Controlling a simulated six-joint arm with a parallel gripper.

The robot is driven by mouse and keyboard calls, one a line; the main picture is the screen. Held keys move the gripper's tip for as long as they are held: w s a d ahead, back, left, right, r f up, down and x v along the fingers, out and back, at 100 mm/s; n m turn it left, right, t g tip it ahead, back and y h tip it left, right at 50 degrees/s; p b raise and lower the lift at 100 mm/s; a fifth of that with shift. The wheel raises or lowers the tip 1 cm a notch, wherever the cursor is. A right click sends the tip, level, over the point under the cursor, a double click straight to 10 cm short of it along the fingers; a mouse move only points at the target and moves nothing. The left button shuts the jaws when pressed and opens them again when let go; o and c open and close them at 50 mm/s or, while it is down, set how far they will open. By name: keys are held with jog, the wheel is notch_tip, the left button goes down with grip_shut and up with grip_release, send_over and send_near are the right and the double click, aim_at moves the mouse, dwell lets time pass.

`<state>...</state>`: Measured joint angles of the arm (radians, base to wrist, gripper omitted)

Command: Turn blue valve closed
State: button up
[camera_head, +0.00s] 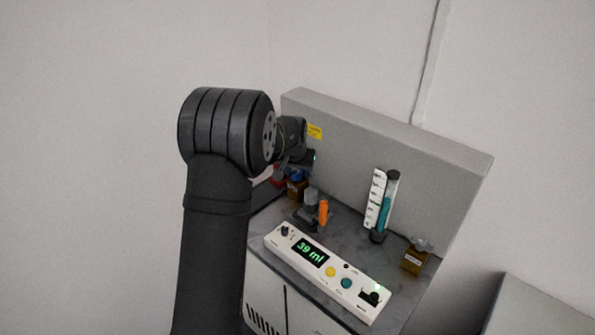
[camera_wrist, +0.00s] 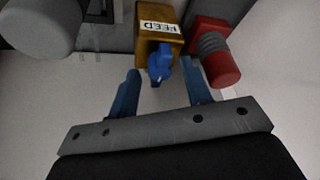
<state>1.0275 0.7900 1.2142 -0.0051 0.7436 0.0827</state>
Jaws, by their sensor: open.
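The blue valve handle (camera_wrist: 160,64) sits on the front of a brass-brown block labelled FEED (camera_wrist: 158,42) in the wrist view. In the head view the blue handle (camera_head: 296,175) shows small on its brown block (camera_head: 297,189), at the left end of the bench beneath my wrist. My gripper (camera_wrist: 161,78) is open, with its two blue fingers apart and nothing between their pads. The handle lies just beyond the fingertips, roughly centred between them. I cannot see any contact. The fingers are not clear in the head view.
A red cylinder with a grey ribbed collar (camera_wrist: 212,55) stands close by the right finger. A grey rounded part (camera_wrist: 40,25) is at upper left.

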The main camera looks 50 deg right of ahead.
grip_shut()
jog(key=shift+n, duration=0.3)
jog(key=n+t+y, duration=0.1)
jog(key=n, duration=0.1)
jog(key=shift+s+d+n, duration=0.1)
jog(key=shift+n, duration=0.2)
jog(key=n+y, duration=0.1)
jog(key=n, duration=0.2)
jog(key=shift+d+n+t, duration=0.1)
jog(key=shift+n+t, duration=0.3)
jog(key=n+y, duration=0.1)
jog(key=n, duration=0.2)
jog(key=n+y, duration=0.1)
jog(key=n, duration=0.2)
jog(key=shift+d+y, duration=0.1)
jog(key=shift+y, duration=0.2)
jog(key=shift+n, duration=0.3)
grip_release()
